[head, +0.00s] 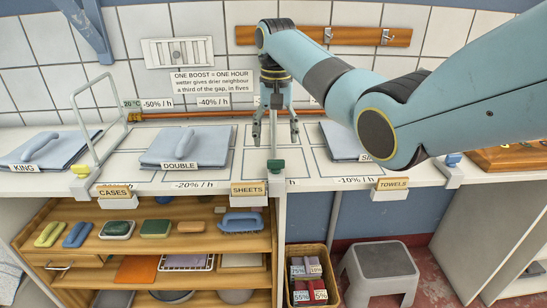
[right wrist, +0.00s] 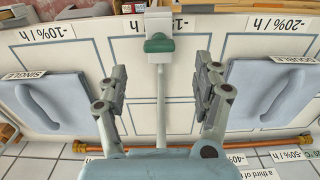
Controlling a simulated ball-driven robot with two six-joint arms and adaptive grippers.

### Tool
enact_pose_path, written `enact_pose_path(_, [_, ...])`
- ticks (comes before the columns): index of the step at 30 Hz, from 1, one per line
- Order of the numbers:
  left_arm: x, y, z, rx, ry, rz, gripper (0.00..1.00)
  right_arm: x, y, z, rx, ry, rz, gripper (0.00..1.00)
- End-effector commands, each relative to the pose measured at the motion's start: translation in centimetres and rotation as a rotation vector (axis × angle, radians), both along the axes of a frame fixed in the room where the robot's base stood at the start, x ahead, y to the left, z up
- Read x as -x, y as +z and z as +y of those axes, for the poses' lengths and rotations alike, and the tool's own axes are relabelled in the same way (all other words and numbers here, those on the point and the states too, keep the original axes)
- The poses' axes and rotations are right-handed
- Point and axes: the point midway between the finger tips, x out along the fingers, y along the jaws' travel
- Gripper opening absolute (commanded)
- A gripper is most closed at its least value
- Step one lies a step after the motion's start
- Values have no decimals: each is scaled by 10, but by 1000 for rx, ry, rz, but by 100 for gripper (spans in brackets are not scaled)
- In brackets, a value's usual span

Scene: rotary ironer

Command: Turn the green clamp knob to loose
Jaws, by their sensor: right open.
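The green clamp knob (head: 276,165) sits on a pale clamp at the front edge of the white counter, near the middle. It also shows at the top middle of the right wrist view (right wrist: 159,43), with a pale bar running from it toward my gripper. My right gripper (head: 275,141) is open and empty, pointing down above the counter just behind the knob. In the right wrist view its two fingers (right wrist: 160,78) stand on either side of the bar, apart from the knob. My left gripper is not in view.
A yellow-knobbed clamp (head: 80,171) with a wire hoop and a blue-knobbed clamp (head: 452,160) stand at the counter's front edge. Folded cloths lie on both sides, including the DOUBLE pile (head: 186,146). A copper pipe (head: 180,116) runs behind. A stool (head: 378,263) stands below.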

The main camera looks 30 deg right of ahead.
Motion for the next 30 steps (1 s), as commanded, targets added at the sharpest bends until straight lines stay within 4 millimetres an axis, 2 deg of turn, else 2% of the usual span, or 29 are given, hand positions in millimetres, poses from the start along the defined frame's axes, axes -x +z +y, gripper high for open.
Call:
enact_pose_path(3, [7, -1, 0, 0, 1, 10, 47, 1, -27, 0, 0, 0, 4, 67])
enact_pose_path(9, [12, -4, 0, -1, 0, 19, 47, 1, -59, 0, 0, 0, 2, 67])
enact_pose_path(15, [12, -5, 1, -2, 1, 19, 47, 1, -71, 0, 0, 0, 1, 67])
enact_pose_path(22, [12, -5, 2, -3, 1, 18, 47, 1, -71, 0, 0, 0, 1, 67])
enact_pose_path(30, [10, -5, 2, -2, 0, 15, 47, 1, -71, 0, 0, 0, 1, 33])
